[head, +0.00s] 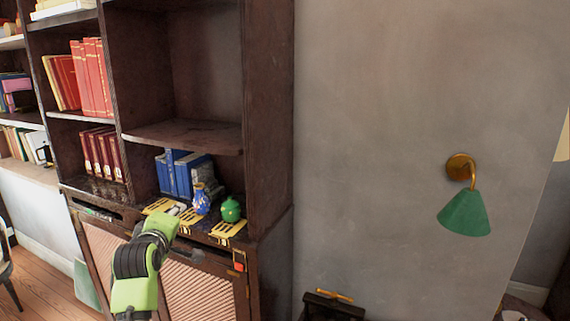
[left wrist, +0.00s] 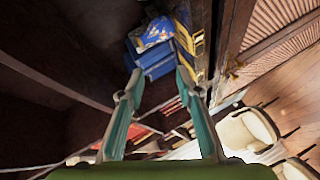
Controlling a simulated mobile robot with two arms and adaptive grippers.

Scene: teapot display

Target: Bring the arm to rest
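My left arm, green and black (head: 145,260), reaches up from the bottom of the head view in front of the cabinet. In the left wrist view my left gripper (left wrist: 158,85) has its two teal fingers well apart, with nothing held between them. Beyond the fingertips that view shows blue books (left wrist: 155,62) and a blue and gold pot (left wrist: 155,33). In the head view the fingers are hard to make out near the shelf edge. The blue pot (head: 201,199) and a green pot (head: 231,210) stand on the cabinet ledge. My right gripper is out of view.
Yellow patterned plates (head: 227,230) lie along the ledge. Blue books (head: 180,174) stand behind, under a curved shelf (head: 185,136). Red books (head: 92,78) fill shelves to the left. A green wall lamp (head: 465,213) is at right. The wall between is bare.

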